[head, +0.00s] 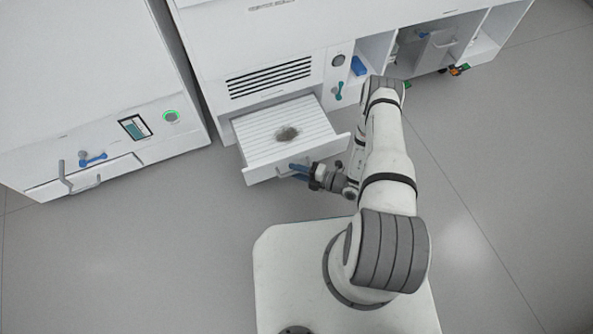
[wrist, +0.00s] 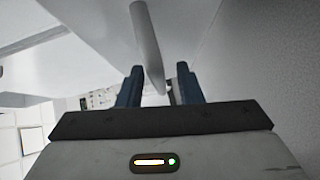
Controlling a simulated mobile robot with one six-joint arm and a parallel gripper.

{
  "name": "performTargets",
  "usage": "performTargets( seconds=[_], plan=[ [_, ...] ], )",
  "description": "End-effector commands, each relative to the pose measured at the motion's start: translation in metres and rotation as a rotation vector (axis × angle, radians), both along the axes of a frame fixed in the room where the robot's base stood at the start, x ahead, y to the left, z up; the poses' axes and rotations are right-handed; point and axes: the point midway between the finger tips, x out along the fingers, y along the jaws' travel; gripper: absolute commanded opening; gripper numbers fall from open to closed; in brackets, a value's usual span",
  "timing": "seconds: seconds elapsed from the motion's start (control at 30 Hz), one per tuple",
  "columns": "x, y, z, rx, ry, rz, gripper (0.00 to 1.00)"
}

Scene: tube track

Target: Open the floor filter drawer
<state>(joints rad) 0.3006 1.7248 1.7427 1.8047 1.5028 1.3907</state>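The floor filter drawer (head: 258,165) sits low in the white cabinet and stands pulled well out over the floor. Its white ribbed filter (head: 310,118) carries a dark grey dirty patch (head: 287,133). My gripper (head: 300,171) is at the drawer's front face. In the wrist view, the pale bar handle (wrist: 148,48) runs between the two blue fingers (wrist: 160,85). The fingers stand apart, with a visible gap between the bar and the right finger. The gripper looks open around the handle, and contact cannot be made out.
A vent grille (head: 270,78) is above the drawer. A separate white unit (head: 90,120) with a small screen (head: 135,128) and a lever handle stands at left. Open compartments (head: 430,45) with small items are at upper right. The grey floor (head: 160,240) left of my base is clear.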

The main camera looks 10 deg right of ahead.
Motion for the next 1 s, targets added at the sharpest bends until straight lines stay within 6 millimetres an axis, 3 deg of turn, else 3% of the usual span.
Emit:
performTargets(
  seconds=[0.5, 1.0],
  plan=[
    [-0.03, -0.058, 0.01, -0.001, 0.0, -0.005, 0.33],
    [-0.036, -0.066, 0.01, 0.0, 0.0, 0.0, 0.33]
  ],
)
